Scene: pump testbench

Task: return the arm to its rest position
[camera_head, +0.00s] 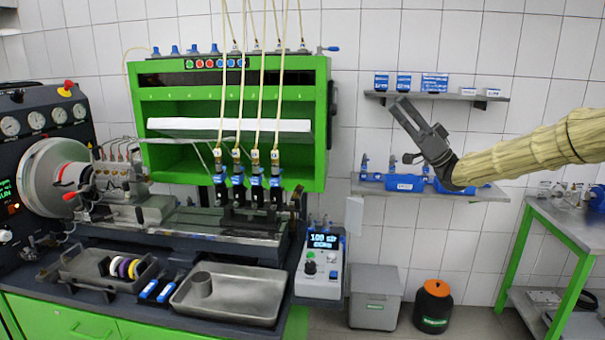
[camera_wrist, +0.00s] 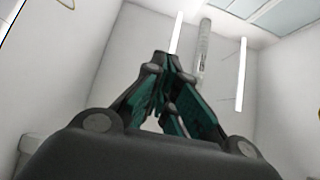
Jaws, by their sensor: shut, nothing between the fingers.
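My gripper (camera_head: 405,108) is raised at the right of the head view, in front of the tiled wall between the two wall shelves. My arm, in a tan cover, reaches in from the right edge. The gripper points up and to the left. In the wrist view my gripper (camera_wrist: 172,75) has its fingers drawn together, with nothing held between them.
The upper shelf (camera_head: 462,97) holds small blue and white boxes. The lower shelf (camera_head: 500,195) carries blue bins. The green-framed testbench (camera_head: 320,150) stands at left, with a metal tray (camera_head: 240,312) on its worktop. A green-legged table (camera_head: 575,240) is at right. An orange-lidded bin (camera_head: 433,312) stands below.

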